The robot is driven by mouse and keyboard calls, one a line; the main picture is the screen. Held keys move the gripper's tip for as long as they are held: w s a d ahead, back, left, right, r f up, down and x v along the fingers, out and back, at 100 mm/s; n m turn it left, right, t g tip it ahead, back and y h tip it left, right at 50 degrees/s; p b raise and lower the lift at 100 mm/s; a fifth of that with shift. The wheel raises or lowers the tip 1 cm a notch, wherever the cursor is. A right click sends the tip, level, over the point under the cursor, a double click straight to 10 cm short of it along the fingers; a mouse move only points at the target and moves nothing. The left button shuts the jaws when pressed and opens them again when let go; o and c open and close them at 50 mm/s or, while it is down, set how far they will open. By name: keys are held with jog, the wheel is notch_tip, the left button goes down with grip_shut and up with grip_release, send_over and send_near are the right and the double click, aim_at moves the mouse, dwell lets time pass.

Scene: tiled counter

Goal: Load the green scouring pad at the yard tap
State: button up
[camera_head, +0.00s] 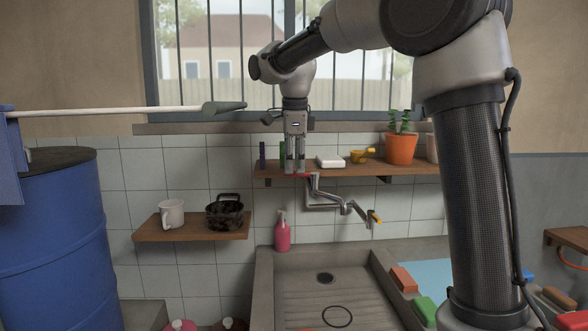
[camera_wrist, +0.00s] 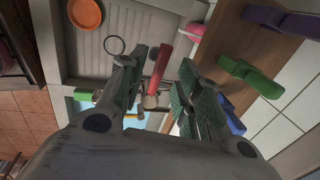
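A green pad-like block (camera_head: 425,311) lies on the right ledge of the sink, partly behind my arm; a green block also shows at the sink edge in the wrist view (camera_wrist: 83,95). The tap (camera_head: 328,199) comes from the wall under the shelf, with a bent metal pipe and a yellow piece at its end. Its red lever (camera_wrist: 160,72) lies between my fingers in the wrist view. My gripper (camera_head: 295,170) points down over the tap with its fingers apart. Whether a finger touches the lever is not clear. No pad is between the fingers.
The sink (camera_head: 322,291) holds a dark ring. An orange block (camera_head: 403,279) is beside the green one. The shelf (camera_head: 346,170) carries a white dish, a yellow cup and a potted plant (camera_head: 401,148). A pink bottle (camera_head: 282,234) stands at the sink's back left corner.

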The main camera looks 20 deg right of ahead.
jog(key=shift+w+f, duration=0.2)
jog(key=shift+f, duration=0.9)
jog(key=shift+d, duration=0.1)
grip_shut()
jog(key=shift+s+n+y, duration=0.15)
jog(key=shift+s+n, duration=0.3)
jog(key=shift+n, duration=0.4)
jog(key=shift+s+n+y, duration=0.15)
jog(key=shift+s+n, duration=0.25)
jog(key=shift+n, duration=0.45)
grip_release()
